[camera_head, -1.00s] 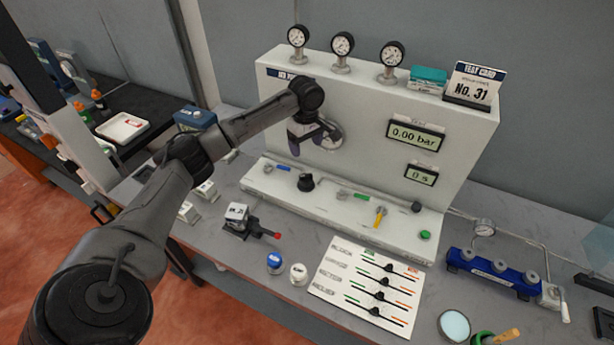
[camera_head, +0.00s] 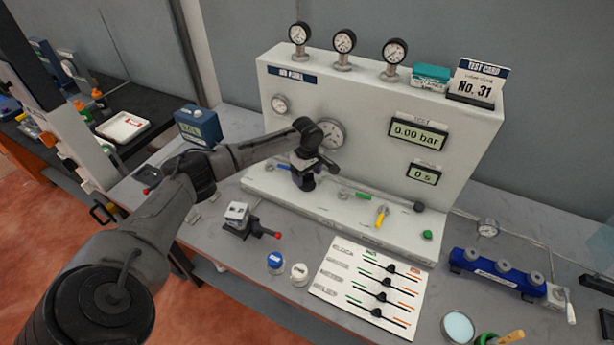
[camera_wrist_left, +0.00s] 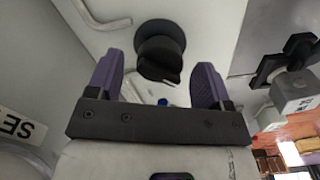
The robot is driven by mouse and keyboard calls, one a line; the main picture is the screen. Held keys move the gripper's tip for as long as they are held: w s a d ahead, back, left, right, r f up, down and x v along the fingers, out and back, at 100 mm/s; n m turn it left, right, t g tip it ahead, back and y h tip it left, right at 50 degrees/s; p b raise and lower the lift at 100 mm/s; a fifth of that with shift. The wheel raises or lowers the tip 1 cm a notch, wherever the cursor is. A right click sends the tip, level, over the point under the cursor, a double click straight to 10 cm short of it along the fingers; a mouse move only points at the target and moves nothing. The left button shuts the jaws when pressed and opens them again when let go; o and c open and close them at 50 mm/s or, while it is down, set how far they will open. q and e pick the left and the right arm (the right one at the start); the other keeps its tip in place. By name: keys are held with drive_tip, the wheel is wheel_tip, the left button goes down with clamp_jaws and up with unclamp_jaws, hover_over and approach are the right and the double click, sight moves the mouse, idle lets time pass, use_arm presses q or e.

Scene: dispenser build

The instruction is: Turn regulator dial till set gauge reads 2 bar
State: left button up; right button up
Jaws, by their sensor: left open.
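The black regulator dial (camera_wrist_left: 160,52) shows in the left wrist view, just beyond and between the two purple fingertips of my left gripper (camera_wrist_left: 156,75). The gripper is open, with a gap on each side of the dial. In the head view my left gripper (camera_head: 303,184) points down at the ledge of the white panel and hides the dial. A large round gauge (camera_head: 332,128), partly behind my arm, is on the panel face; a label starting "SE" (camera_wrist_left: 22,126) shows beside a round rim in the wrist view. Its needle is too small to read. My right gripper is not in view.
The panel also bears a small gauge (camera_head: 280,104), a display (camera_head: 418,133) reading 0.00 bar and a timer display (camera_head: 424,174). A yellow lever (camera_head: 382,215) and green button (camera_head: 427,235) are on the ledge. A clamp-like block (camera_head: 240,216) stands in front.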

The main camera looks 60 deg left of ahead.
use_arm(q)
drive_tip(key=shift+f, duration=0.4)
drive_tip(key=shift+c, duration=0.4)
